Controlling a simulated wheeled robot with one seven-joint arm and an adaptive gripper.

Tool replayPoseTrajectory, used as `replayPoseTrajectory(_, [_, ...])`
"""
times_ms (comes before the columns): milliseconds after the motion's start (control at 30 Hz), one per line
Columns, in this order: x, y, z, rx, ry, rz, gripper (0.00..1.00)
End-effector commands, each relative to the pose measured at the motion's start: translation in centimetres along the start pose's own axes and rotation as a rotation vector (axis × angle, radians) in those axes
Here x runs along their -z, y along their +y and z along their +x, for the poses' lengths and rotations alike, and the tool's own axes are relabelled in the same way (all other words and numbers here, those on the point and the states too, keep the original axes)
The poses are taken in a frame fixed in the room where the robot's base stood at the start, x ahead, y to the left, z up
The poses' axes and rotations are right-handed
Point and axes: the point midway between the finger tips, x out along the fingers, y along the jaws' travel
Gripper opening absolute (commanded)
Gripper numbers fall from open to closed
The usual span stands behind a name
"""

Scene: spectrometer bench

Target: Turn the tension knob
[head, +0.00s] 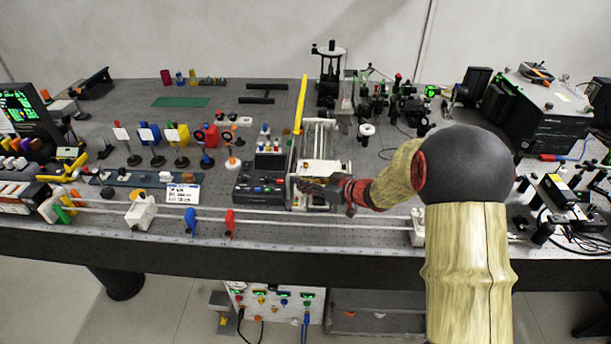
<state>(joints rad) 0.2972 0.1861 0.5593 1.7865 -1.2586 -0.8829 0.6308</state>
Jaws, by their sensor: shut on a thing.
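My arm reaches in from the right, and my gripper (309,185) is at the front part of a pale metal frame device (321,168) in the middle of the bench. The gripper points left and is shut on a small part there, taken to be the tension knob. The knob itself is too small and too covered by the fingers to make out. How far it is turned cannot be seen.
A dark control box (260,180) with coloured buttons stands just left of the gripper. A yellow bar (301,103) rises behind it. A long pale rail (330,215) runs along the bench front. Optics on posts stand at left; a black instrument (541,115) stands at right.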

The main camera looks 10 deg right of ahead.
Motion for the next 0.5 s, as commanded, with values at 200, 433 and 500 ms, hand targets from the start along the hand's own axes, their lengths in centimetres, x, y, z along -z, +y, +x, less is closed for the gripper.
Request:
replayPoseTrajectory(200, [0.43, 0.39, -0.16, 0.071, 0.001, -0.03, 0.0])
replayPoseTrajectory(433, [0.17, 0.35, -0.08, 0.104, 0.003, -0.043, 0.0])
replayPoseTrajectory(500, [0.12, 0.34, -0.06, 0.105, 0.004, -0.044, 0.0])
